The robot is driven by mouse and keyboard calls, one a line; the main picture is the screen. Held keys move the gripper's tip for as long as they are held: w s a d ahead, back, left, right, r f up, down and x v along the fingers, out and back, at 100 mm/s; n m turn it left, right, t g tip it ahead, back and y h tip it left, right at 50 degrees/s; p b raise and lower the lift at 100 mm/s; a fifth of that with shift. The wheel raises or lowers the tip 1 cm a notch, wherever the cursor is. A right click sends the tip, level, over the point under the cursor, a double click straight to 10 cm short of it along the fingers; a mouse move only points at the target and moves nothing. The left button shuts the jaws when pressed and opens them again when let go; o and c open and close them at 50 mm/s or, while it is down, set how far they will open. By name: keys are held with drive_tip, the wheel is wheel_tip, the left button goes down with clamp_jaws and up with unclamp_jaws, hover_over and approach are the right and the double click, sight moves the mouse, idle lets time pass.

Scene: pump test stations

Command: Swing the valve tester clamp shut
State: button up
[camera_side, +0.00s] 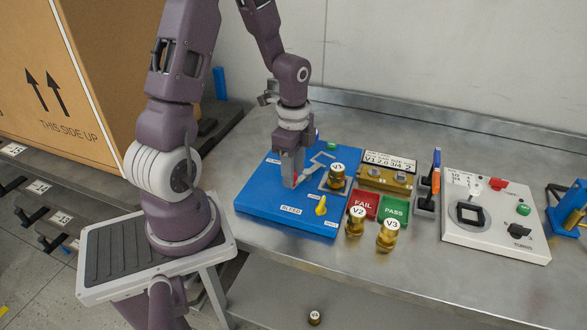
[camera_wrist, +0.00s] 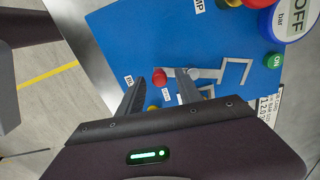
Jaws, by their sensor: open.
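The blue valve tester (camera_side: 265,208) sits on the left of the steel bench. Its grey clamp (camera_side: 322,160) has a bent metal frame that stands apart from valve V1 (camera_side: 338,177), which is seated on the tester. In the wrist view the clamp arm (camera_wrist: 207,74) ends in a red knob (camera_wrist: 159,77). My gripper (camera_side: 291,184) is open, pointing down low over the tester at the red-tipped end of the clamp. In the wrist view the knob appears between my two fingertips; I cannot tell whether they touch it.
A yellow bleed lever (camera_side: 321,205) is close to my gripper on the tester. Valves V2 (camera_side: 355,222) and V3 (camera_side: 387,236) stand in front of the red FAIL (camera_side: 364,203) and green PASS (camera_side: 396,210) areas. A white test panel (camera_side: 495,236) is at right.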

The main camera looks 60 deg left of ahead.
clamp_jaws()
idle(1.3)
